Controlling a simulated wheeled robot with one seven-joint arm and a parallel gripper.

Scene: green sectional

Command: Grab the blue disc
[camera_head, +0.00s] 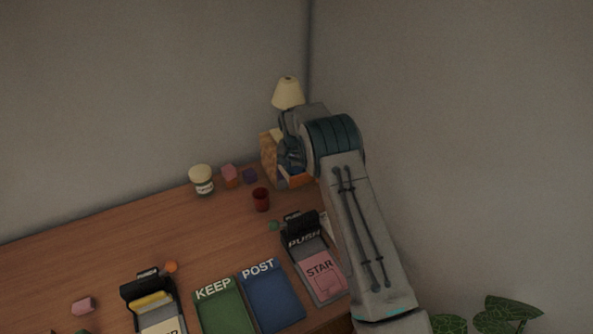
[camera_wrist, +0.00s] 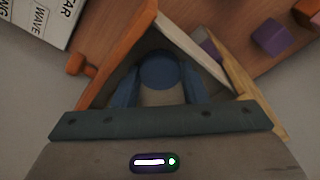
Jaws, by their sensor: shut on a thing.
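The blue disc (camera_wrist: 159,71) shows in the wrist view between the two blue fingers of my gripper (camera_wrist: 160,88). My gripper is shut on it. The fingers reach down into an open wooden box, whose orange wall (camera_wrist: 118,62) stands at the left and whose pale wall (camera_wrist: 243,82) stands at the right. In the head view my gripper (camera_head: 290,160) is at the box (camera_head: 268,150) at the desk's back right corner, and my arm hides much of it. The disc cannot be made out in the head view.
A lamp (camera_head: 288,94) stands behind the box. A jar (camera_head: 202,179), small cubes (camera_head: 230,174) and a red cup (camera_head: 261,199) stand to the left. Walls close off the corner.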

